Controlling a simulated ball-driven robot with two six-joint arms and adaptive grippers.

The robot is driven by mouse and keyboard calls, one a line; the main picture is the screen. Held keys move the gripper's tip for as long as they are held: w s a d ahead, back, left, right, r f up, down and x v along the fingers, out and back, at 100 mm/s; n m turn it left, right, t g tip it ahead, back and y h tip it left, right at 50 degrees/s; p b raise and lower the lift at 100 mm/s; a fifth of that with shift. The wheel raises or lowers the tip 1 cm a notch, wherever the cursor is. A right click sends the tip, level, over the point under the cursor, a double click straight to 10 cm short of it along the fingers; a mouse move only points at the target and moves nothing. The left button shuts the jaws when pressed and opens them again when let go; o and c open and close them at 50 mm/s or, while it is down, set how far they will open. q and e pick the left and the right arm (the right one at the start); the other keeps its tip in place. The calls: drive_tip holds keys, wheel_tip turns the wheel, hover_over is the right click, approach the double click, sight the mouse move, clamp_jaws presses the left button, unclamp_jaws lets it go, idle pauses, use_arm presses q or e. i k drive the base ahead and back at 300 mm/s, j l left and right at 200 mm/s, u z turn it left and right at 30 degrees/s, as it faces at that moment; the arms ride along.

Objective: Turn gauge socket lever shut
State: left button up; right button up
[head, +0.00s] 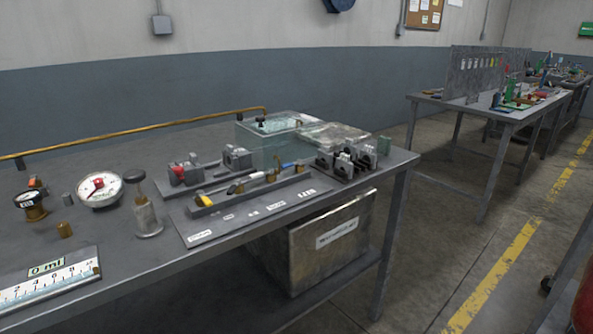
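A round white gauge (99,190) with a red part at its middle lies on the grey table at the left. To its right a grey plate (215,223) carries a row of small levers, among them a yellow-ended one (204,200) and a blue one (288,166). A grey block with a red part (185,173) stands behind them. The labels on the plate are too small to read, so I cannot tell which lever belongs to the gauge socket or how it is turned. Neither gripper is in view.
A brass pipe (135,134) runs along the table's back to a clear tank (262,131). A grey bottle (147,215), a brass fitting (34,206) and a scale (50,284) stand or lie at the left. A box (325,245) sits beneath.

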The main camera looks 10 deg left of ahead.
sight(32, 178)
drive_tip(key=u, duration=1.8)
drive_tip(key=i+l+z, duration=0.1)
